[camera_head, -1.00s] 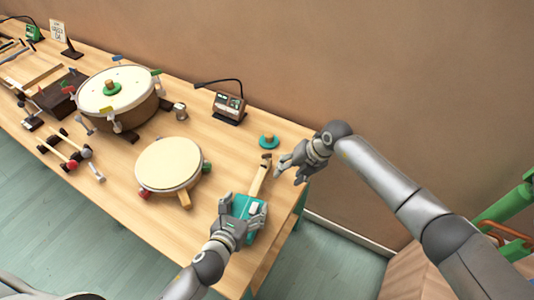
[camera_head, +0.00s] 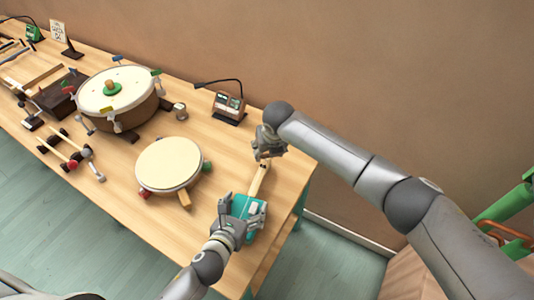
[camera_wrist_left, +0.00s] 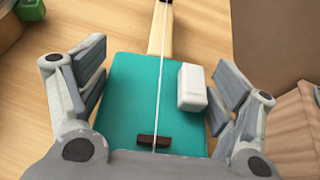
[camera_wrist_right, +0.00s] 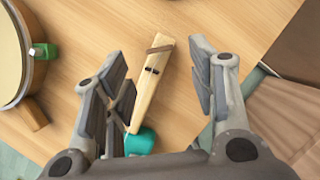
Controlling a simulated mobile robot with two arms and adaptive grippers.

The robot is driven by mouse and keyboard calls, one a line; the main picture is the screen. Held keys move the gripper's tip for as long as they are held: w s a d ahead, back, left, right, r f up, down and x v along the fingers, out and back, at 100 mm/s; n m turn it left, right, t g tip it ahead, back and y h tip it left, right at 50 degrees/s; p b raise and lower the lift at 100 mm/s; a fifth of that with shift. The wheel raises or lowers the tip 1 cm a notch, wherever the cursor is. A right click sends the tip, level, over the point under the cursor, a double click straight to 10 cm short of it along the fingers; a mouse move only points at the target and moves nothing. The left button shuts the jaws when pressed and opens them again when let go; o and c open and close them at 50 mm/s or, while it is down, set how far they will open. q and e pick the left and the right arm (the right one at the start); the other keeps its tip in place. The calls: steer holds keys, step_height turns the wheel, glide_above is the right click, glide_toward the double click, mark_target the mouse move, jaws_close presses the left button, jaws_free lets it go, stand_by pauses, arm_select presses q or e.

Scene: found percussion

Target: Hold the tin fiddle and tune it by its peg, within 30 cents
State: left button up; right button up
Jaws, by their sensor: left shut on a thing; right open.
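The tin fiddle has a teal box body (camera_wrist_left: 125,105), a pale wooden neck, one string, a dark bridge (camera_wrist_left: 154,142) and a white block (camera_wrist_left: 191,87). In the head view it lies at the table's right end, its neck (camera_head: 257,181) pointing away. My left gripper (camera_head: 242,207) is shut on the body, one finger along each side. My right gripper (camera_head: 267,152) is open over the neck's far end. In the right wrist view the neck (camera_wrist_right: 145,95) lies between its spread fingers, seemingly below them. A dark strip (camera_wrist_right: 160,49) and dark marks show there; which is the peg I cannot tell.
A small round drum (camera_head: 168,163) stands left of the fiddle, with a large drum (camera_head: 116,90) behind it. A device with a small screen (camera_head: 229,105) stands at the back. Mallets (camera_head: 72,150) lie left. The table's right edge is close to the fiddle.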

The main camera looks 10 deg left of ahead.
mark_target(267, 155)
steer(key=shift+x, duration=2.45)
steer(key=c, duration=1.1)
